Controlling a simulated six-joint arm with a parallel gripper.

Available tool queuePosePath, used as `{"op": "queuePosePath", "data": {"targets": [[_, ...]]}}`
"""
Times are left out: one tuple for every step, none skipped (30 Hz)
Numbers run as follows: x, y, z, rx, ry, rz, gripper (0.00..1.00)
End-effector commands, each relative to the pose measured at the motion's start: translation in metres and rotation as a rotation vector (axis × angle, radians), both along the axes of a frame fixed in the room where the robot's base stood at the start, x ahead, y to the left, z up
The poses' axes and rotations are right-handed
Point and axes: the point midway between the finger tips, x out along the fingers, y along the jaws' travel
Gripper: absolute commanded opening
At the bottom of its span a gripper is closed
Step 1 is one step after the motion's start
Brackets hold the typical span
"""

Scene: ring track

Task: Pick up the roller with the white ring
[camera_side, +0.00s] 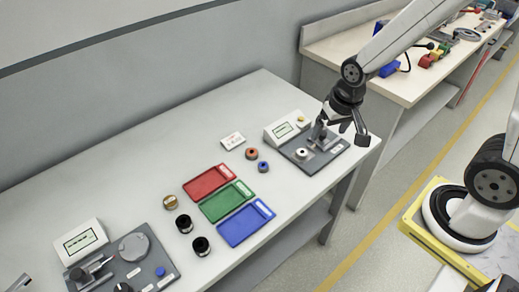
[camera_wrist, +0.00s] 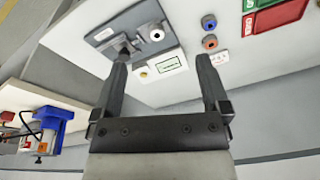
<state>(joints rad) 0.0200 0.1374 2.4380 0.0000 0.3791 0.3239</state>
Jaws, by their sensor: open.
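The roller with the white ring (camera_side: 302,153) stands on the grey plate of the far test station (camera_side: 327,157). In the wrist view this roller (camera_wrist: 156,35) shows near the top, beyond my fingertips. My gripper (camera_wrist: 161,63) is open and empty, with its two dark fingers spread. In the side view my gripper (camera_side: 345,127) is above the right part of the station, up and right of the roller, apart from it. A roller with an orange-red ring (camera_side: 251,153) and one with a blue ring (camera_side: 263,167) stand on the table left of the station.
Red (camera_side: 209,182), green (camera_side: 227,201) and blue (camera_side: 246,224) trays lie mid-table. Another station (camera_side: 125,262) is at the near left.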

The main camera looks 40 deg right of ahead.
Motion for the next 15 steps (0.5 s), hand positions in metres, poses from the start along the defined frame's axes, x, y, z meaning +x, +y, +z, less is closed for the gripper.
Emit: {"op": "queuePosePath", "data": {"targets": [[0.007, -0.002, -0.004, 0.012, 0.013, -0.067, 0.96], [0.01, -0.003, -0.006, 0.019, 0.018, -0.111, 0.96], [0.016, -0.004, -0.01, 0.028, 0.026, -0.172, 0.96], [0.02, -0.005, -0.012, 0.036, 0.032, -0.218, 0.96], [0.024, -0.007, -0.014, 0.043, 0.036, -0.264, 0.96], [0.029, -0.008, -0.018, 0.051, 0.045, -0.325, 0.96], [0.032, -0.009, -0.021, 0.058, 0.051, -0.37, 0.96], [0.036, -0.01, -0.023, 0.064, 0.056, -0.416, 0.96], [0.041, -0.012, -0.027, 0.071, 0.064, -0.475, 0.96], [0.045, -0.013, -0.03, 0.076, 0.07, -0.522, 0.96], [0.048, -0.014, -0.033, 0.082, 0.075, -0.567, 0.96], [0.053, -0.016, -0.038, 0.088, 0.082, -0.629, 0.96], [0.056, -0.017, -0.041, 0.093, 0.086, -0.674, 0.96], [0.059, -0.018, -0.044, 0.097, 0.092, -0.721, 0.96], [0.064, -0.02, -0.049, 0.103, 0.099, -0.782, 0.96]]}}
